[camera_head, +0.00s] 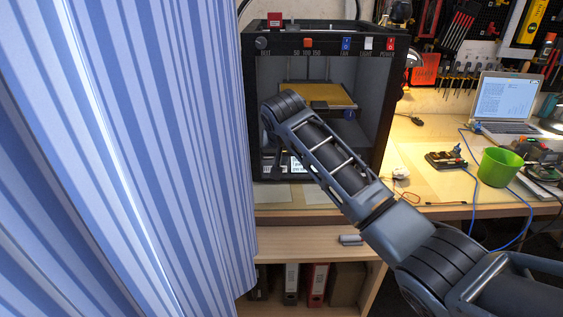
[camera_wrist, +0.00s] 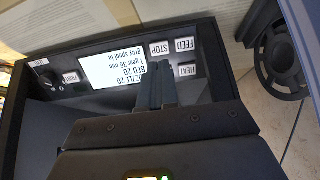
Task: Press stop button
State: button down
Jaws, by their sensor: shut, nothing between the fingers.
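The STOP button (camera_wrist: 160,48) is a small white key on the printer's dark lower front panel, its label upside down in the wrist view. My gripper (camera_wrist: 152,70) is shut and empty, its fingertips just short of the STOP button in the picture, over the panel beside the screen. I cannot tell whether the tips touch the panel. The 3D printer (camera_head: 383,110) is a black open-fronted box on the desk in the head view.
Beside STOP are the FEED button (camera_wrist: 188,45), the HEAT button (camera_wrist: 187,71), the lit screen (camera_wrist: 112,72) and the PRINT button (camera_wrist: 71,77). A dark spool-like part (camera_wrist: 274,60) is at the right. A striped curtain (camera_head: 150,150) fills the left; a green cup (camera_head: 498,167) stands on the desk.

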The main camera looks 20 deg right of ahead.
jog(key=v, duration=0.7)
jog(key=shift+a, duration=0.1)
dwell(0.5)
